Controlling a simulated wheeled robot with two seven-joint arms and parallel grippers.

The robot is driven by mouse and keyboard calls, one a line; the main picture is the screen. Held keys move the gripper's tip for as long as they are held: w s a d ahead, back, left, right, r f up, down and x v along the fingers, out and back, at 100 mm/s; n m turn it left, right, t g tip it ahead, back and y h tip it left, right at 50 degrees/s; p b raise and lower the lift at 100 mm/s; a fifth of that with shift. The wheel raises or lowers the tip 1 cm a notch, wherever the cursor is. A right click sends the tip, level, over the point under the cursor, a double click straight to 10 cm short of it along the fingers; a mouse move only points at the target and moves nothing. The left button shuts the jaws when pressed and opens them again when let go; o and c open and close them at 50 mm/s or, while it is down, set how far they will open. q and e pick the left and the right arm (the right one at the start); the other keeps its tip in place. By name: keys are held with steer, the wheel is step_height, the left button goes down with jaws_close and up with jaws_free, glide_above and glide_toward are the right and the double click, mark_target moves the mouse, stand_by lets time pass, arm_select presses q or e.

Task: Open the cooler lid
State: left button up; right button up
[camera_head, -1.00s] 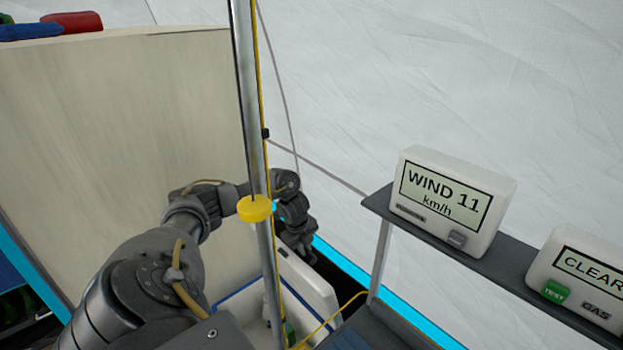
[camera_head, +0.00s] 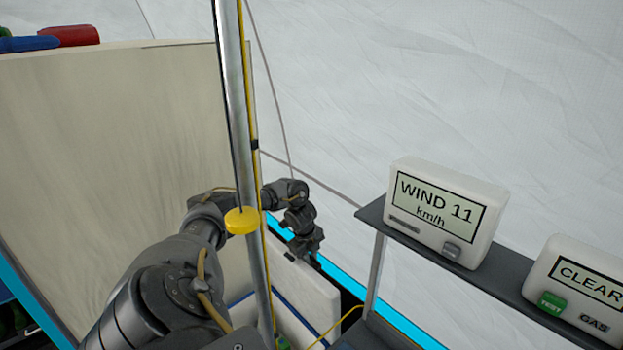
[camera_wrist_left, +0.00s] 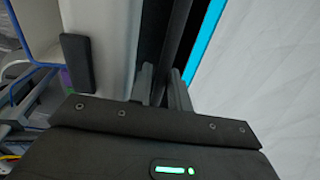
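The cooler's white lid (camera_head: 308,290) stands raised behind the pole in the head view, with a blue line along its lower part. In the left wrist view the lid (camera_wrist_left: 112,45) is a pale panel with a dark block on it. The cooler's blue-edged opening (camera_wrist_left: 38,58) is at its left, with items inside. My left gripper (camera_head: 306,246) is at the lid's far upper edge. In the wrist view its two fingers (camera_wrist_left: 161,88) are parted beside the panel, with a dark strip between them. Whether they touch the lid is unclear. My right gripper is out of view.
A metal pole (camera_head: 236,110) with a yellow disc (camera_head: 242,220) stands in front of my left arm. A tall beige panel (camera_head: 110,150) is at left. A shelf (camera_head: 400,236) with a wind display (camera_head: 446,212) and a gas box (camera_head: 580,290) is at right.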

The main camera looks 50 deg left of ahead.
arm_select(q)
steer(key=shift+o, duration=1.3)
steer(key=shift+w+a, duration=0.2)
steer(key=shift+r, duration=0.1)
step_height(320, 180, up, 10)
steer(key=s, duration=0.2)
steer(key=shift+r, duration=0.25)
steer(key=shift+d, duration=0.1)
